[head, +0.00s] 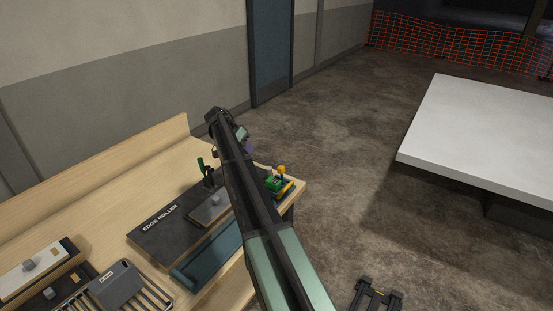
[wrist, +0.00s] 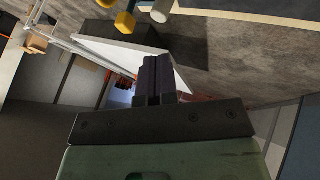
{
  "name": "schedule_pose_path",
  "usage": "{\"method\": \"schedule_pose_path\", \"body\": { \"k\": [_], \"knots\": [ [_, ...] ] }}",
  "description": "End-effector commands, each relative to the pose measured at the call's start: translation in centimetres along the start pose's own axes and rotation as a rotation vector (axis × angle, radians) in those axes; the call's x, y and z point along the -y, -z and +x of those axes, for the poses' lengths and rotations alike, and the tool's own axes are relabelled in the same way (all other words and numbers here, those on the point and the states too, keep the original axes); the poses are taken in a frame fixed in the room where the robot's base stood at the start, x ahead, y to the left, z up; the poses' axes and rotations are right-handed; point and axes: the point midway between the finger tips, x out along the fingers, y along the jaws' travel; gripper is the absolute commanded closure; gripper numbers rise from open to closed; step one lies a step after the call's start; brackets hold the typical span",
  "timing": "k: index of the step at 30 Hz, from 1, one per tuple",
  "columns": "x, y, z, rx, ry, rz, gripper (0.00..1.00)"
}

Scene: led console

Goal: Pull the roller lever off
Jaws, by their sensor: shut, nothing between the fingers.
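The dark panel lettered "EDGE ROLLER" (head: 160,222) lies on the wooden bench. A lever with a green handle (head: 202,165) stands upright at its back edge, just left of my arm; it looks like the roller lever. A green box with a yellow knob (head: 281,169) sits at the bench's right end, right of my arm. My gripper (head: 247,146) is held above the bench's far right end, apart from the lever, and is partly hidden by my arm. In the wrist view its dark fingers (wrist: 157,76) are together and empty, and the lever cannot be made out.
A yellow knob (wrist: 125,22) and a grey cylinder (wrist: 161,10) show at the top of the wrist view. Other switch panels (head: 33,262) lie at the bench's near left. A wall (head: 100,120) stands behind the bench. A white table (head: 485,135) is at the right, with open floor between.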

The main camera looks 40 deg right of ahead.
Motion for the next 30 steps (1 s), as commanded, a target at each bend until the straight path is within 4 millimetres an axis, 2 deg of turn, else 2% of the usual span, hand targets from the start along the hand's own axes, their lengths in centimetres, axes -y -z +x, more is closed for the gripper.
{"method": "schedule_pose_path", "body": {
  "k": [2,8,22,24,30],
  "knots": [
    [0.3,0.8,-0.1,-0.013,-0.015,0.031,1.00],
    [0.2,0.5,1.1,-0.012,-0.014,0.032,1.00],
    [0.3,0.2,11.0,-0.011,-0.013,0.031,1.00],
    [-1.6,0.6,10.6,-0.011,-0.013,0.030,1.00],
    [-3.6,0.7,11.4,-0.011,-0.013,0.029,1.00]
  ]
}}
